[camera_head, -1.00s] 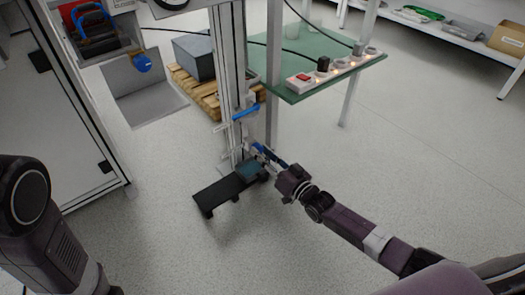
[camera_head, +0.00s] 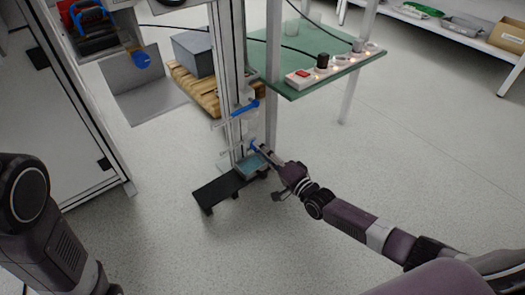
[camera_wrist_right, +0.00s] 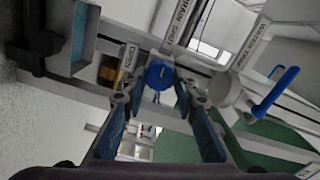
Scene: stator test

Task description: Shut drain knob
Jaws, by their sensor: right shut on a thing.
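The drain knob (camera_wrist_right: 160,74) is a small blue round knob in the right wrist view, on the frame between labels reading "DRAIN SHUT" and "OPEN". My right gripper (camera_wrist_right: 158,84) is shut on it, with a finger on either side. In the head view the right gripper (camera_head: 264,153) reaches the lower part of the metal post, and a bit of the blue knob (camera_head: 253,147) shows at its tip. My left arm shows at the left edge of the head view, but its gripper is out of view.
A blue lever (camera_head: 245,108) sits above the knob on the post (camera_head: 226,60). Below is a black step (camera_head: 213,192) with a shallow tray (camera_head: 251,166) of bluish liquid. Floor in front is clear.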

